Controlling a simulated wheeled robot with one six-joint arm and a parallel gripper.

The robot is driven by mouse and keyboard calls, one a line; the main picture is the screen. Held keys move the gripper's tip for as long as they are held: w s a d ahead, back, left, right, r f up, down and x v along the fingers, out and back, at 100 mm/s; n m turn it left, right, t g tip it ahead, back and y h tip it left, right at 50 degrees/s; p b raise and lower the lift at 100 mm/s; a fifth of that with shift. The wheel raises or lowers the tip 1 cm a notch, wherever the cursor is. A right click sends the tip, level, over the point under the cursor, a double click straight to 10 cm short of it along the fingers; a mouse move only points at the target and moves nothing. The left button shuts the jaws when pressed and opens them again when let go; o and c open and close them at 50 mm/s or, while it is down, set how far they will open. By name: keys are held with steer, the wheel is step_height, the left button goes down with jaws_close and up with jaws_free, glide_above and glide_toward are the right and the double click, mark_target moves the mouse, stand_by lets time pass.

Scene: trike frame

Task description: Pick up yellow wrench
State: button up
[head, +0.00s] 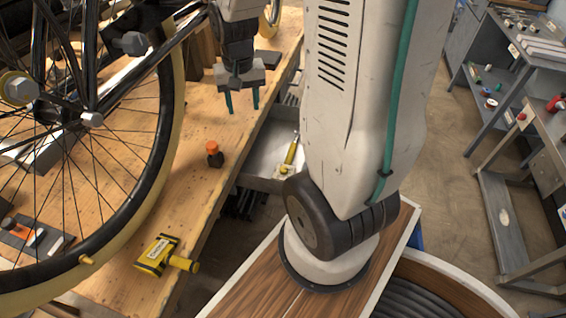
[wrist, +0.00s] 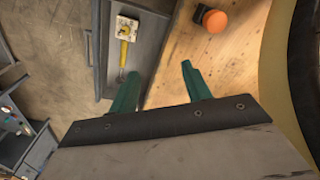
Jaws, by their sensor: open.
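The yellow wrench (head: 291,151) lies in an open grey drawer (head: 262,150) beside the workbench, with its metal end toward the back. A small pale block sits at its near end. In the wrist view the wrench (wrist: 124,52) lies in the drawer to the left of the fingers. My gripper (head: 243,104) is open and empty, with its green fingers pointing down above the bench, up and left of the wrench. In the wrist view my gripper (wrist: 158,76) shows a clear gap between its fingers, apart from the wrench.
A yellow and black tool (head: 157,254) lies nearer. A large spoked wheel (head: 165,110) fills the left. Grey shelving (head: 490,110) stands right, past open floor.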

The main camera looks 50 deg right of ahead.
steer(key=d+f+m, duration=0.4)
steer(key=d+f, duration=0.7)
steer(key=f, duration=0.5)
steer(key=m, duration=0.2)
glide_above(289, 157)
steer(key=shift+g, duration=0.3)
steer(key=f, duration=0.7)
steer(key=shift+w+a+f, duration=0.25)
steer(key=shift+a+f, duration=0.1)
steer(key=shift+a, duration=0.05)
steer(key=shift+s+d+f, duration=0.1)
steer(key=shift+d+f, duration=0.05)
steer(key=shift+f, duration=1.15)
steer(key=shift+s+d+f, duration=0.1)
steer(key=shift+d+f, duration=0.05)
steer(key=shift+f, duration=1.2)
steer(key=shift+s+d+f, duration=0.1)
steer(key=shift+d+f, duration=0.05)
steer(key=shift+f, duration=1.15)
jaws_close()
